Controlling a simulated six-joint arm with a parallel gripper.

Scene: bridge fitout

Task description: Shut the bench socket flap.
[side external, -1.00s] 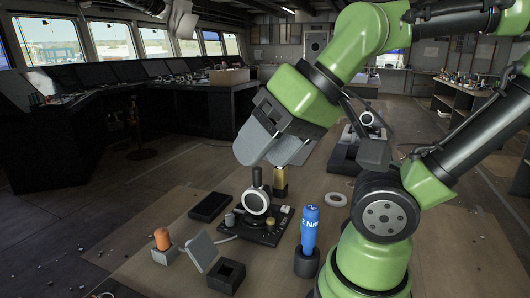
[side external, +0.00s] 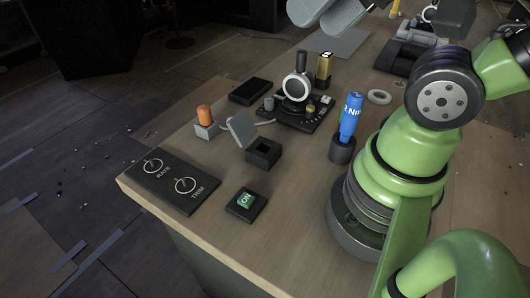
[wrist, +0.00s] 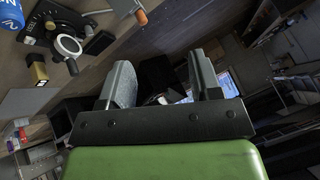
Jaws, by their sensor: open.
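The bench socket (side external: 264,153) is a small black square box on the wooden bench, in the side view. Its grey square flap (side external: 241,129) stands open, tilted up on the left side of the box, with the dark opening uncovered. My gripper (side external: 338,14) shows at the top edge of the side view, partly cut off, well above and behind the socket. In the wrist view my gripper (wrist: 160,75) has its two grey fingers spread with nothing held between them. I cannot make out the socket for certain in the wrist view.
Near the flap stand an orange-topped grey block (side external: 205,117), a black device with a white ring (side external: 297,88) and a blue tool in a black holder (side external: 350,117). A two-dial panel (side external: 170,180) and green ON switch (side external: 246,201) lie nearer the front edge. Bare wood lies between.

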